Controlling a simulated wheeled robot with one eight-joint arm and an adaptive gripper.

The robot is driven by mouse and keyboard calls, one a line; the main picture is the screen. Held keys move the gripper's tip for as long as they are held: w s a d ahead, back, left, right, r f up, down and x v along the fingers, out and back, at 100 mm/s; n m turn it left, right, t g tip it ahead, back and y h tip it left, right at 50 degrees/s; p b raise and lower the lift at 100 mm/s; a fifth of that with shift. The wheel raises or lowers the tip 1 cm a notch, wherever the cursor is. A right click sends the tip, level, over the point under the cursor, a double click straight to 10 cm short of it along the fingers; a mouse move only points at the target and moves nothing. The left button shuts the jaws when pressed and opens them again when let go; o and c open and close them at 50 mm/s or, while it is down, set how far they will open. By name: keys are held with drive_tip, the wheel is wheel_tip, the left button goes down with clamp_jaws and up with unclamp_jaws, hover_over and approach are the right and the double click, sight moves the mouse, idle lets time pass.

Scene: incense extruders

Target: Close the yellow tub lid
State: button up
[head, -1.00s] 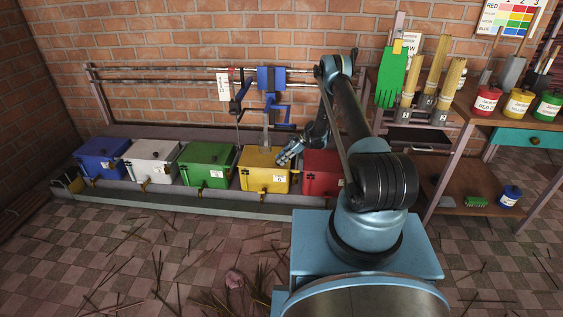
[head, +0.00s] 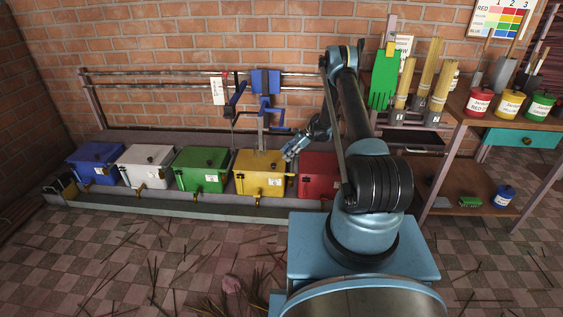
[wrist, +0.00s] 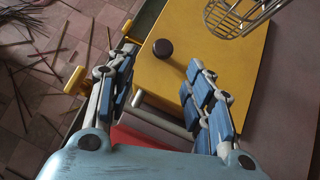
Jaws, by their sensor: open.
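The yellow tub (head: 259,185) stands in the row of tubs on the low platform, between the green and red ones. Its yellow lid (head: 255,160) lies roughly flat across the top; I cannot tell whether a small gap is left. In the wrist view the lid (wrist: 225,75) fills the middle, with a round dark knob (wrist: 163,48). My gripper (head: 290,152) is at the lid's right rear corner in the head view. In the wrist view my gripper (wrist: 163,75) has its fingers wide apart with nothing held; whether a finger touches the lid is unclear.
The red tub (head: 318,172) is right beside, partly behind my arm. The green tub (head: 201,172) is on the other side. A wire basket (wrist: 235,12) hangs over the lid's far part. A blue extruder frame (head: 266,82) stands behind. A shelf (head: 465,185) is at the right.

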drive_tip(key=shift+v, duration=2.1)
wheel_tip(320, 180, up, 12)
drive_tip(key=s+d+n+h, duration=0.1)
drive_tip(key=d+n, duration=0.1)
drive_tip(key=s+d+r+n+t+h, duration=0.1)
drive_tip(key=s+d+r+n+h, duration=0.15)
drive_tip(key=s+r, duration=0.8)
drive_tip(key=s+d+r+n+t+h, duration=0.1)
drive_tip(key=s+d+r+n, duration=0.25)
drive_tip(key=s+r, duration=0.75)
drive_tip(key=s+d+r+n+t+h, duration=0.1)
drive_tip(key=s+d+r+n, duration=0.15)
drive_tip(key=s, duration=0.55)
drive_tip(key=s+d+r+n+h, duration=0.1)
drive_tip(key=s+d, duration=0.2)
drive_tip(key=s, duration=0.6)
drive_tip(key=s+d+r+n+t+h, duration=0.1)
drive_tip(key=s+d+r+n, duration=0.15)
drive_tip(key=s, duration=0.55)
drive_tip(key=s+d+f+n+h, duration=0.1)
drive_tip(key=s+d+f, duration=0.2)
drive_tip(key=s+f, duration=0.3)
drive_tip(key=s, duration=0.2)
drive_tip(key=shift+s+d+n, duration=0.25)
drive_tip(key=shift+s+n, duration=0.05)
